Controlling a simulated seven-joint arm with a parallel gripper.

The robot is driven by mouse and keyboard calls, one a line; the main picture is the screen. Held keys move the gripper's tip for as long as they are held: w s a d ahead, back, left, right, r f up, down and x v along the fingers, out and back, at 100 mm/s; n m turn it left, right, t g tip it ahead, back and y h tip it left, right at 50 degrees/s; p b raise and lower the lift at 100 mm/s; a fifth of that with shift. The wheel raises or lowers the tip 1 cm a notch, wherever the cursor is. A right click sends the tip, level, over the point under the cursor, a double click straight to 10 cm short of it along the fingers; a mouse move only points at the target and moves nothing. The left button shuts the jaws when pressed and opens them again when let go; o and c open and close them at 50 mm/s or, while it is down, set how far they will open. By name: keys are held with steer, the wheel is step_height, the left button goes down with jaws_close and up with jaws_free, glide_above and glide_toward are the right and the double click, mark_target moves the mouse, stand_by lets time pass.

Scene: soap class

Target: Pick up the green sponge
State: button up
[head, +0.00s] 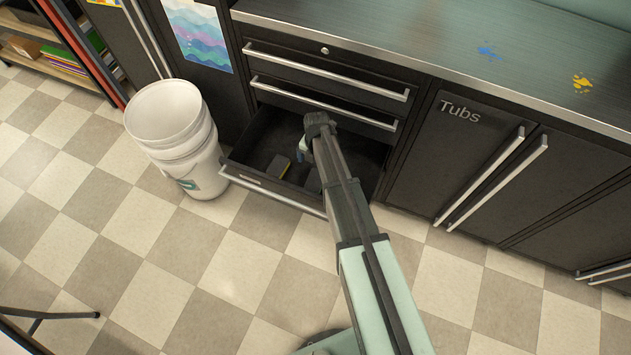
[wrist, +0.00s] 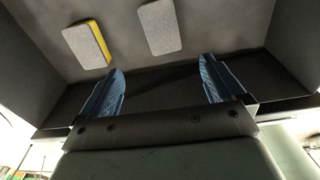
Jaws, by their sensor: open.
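Two sponges lie in the open drawer. One sponge (wrist: 88,44) has a grey face and a yellow side; it also shows in the head view (head: 278,167). The other sponge (wrist: 160,26) shows only a grey face in the wrist view, right of the first. In the head view a grey part of it (head: 313,180) shows beside my arm. No green shows on either sponge. My gripper (wrist: 160,80) has its two blue fingers spread, with nothing between them. In the head view my gripper (head: 303,150) is over the drawer, mostly hidden by my arm.
The drawer (head: 270,196) is pulled out, its walls close around the sponges. White stacked buckets (head: 188,140) stand just left of it. Closed drawers with handles (head: 325,72) are above it, under the countertop (head: 440,45). The checkered floor in front is clear.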

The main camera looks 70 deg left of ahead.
steer(key=n, duration=0.1)
glide_above(315, 180)
steer(key=shift+t, duration=0.3)
steer(key=f, duration=0.9)
steer(key=shift+s+a+f, duration=0.1)
steer(key=shift+s+a, duration=0.05)
steer(key=shift+s, duration=0.2)
steer(key=shift+w+f, duration=0.25)
steer(key=shift+f, duration=1.1)
steer(key=shift+w+f, duration=0.2)
steer(key=shift+f, duration=1.15)
steer(key=shift+c, duration=0.2)
steer(key=c, duration=1)
steer(key=shift+r, duration=5.1)
